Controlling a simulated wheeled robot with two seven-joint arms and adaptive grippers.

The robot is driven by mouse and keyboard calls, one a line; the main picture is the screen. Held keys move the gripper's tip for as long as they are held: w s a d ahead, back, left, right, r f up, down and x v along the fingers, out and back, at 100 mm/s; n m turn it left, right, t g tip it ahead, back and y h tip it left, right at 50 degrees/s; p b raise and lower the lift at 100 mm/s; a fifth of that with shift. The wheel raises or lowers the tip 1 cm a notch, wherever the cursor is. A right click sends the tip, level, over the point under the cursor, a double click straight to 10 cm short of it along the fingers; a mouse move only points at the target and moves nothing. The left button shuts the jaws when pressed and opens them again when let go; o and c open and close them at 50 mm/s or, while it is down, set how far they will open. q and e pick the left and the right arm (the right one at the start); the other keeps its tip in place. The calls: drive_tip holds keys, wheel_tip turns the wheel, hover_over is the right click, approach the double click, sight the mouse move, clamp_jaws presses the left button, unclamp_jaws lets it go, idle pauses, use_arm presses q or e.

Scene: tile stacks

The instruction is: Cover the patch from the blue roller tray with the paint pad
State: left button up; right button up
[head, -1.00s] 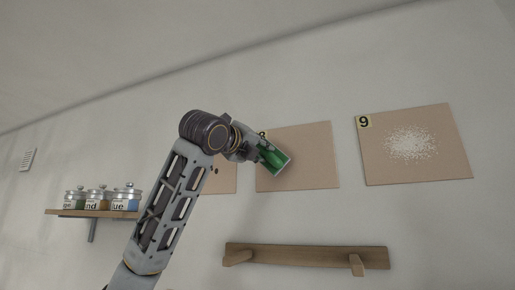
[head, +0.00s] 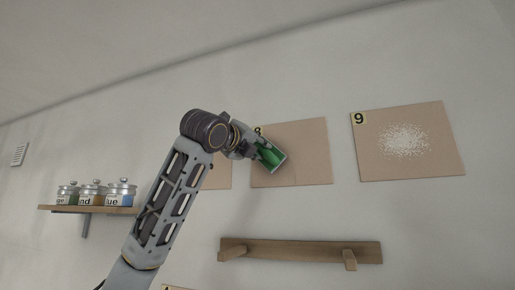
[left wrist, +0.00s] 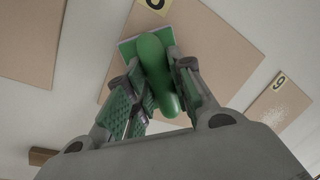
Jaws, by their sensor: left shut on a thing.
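My left gripper (head: 256,150) is shut on the green handle of the paint pad (head: 271,156). The pad is in front of the tan panel marked 8 (head: 306,152), near its left side; I cannot tell whether it touches. In the left wrist view, the green handle (left wrist: 152,58) lies between the fingers (left wrist: 160,88) and the flat green pad plate (left wrist: 129,49) shows behind it. Panel 8 (left wrist: 215,55) looks bare where it shows. The panel marked 9 (head: 440,160) has a white speckled patch (head: 405,141). No blue roller tray and no right gripper are in view.
A wooden shelf (head: 95,209) at the left holds lidded jars (head: 121,193) with labels. A wooden rail with two pegs (head: 300,251) is on the wall below the panels. Another tan panel (head: 220,172) is partly behind my arm. Wall between panels is clear.

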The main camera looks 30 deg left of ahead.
sight(274, 148)
use_arm(q)
drive_tip(key=shift+w+a, duration=0.25)
drive_tip(key=shift+w, duration=0.7)
idle(0.7)
drive_tip(key=shift+d, duration=0.2)
drive_tip(key=shift+w+d, duration=0.15)
drive_tip(key=shift+d, duration=0.55)
drive_tip(key=shift+w+d, duration=0.1)
drive_tip(key=shift+d, duration=0.6)
drive_tip(key=shift+w+d, duration=0.25)
drive_tip(key=shift+d, duration=0.5)
drive_tip(key=shift+w+d, duration=0.2)
drive_tip(key=shift+d, duration=0.55)
drive_tip(key=shift+w+d, duration=0.2)
drive_tip(key=shift+d, duration=0.55)
drive_tip(key=shift+w+d, duration=0.2)
drive_tip(key=shift+d, duration=0.55)
drive_tip(key=shift+d, duration=0.2)
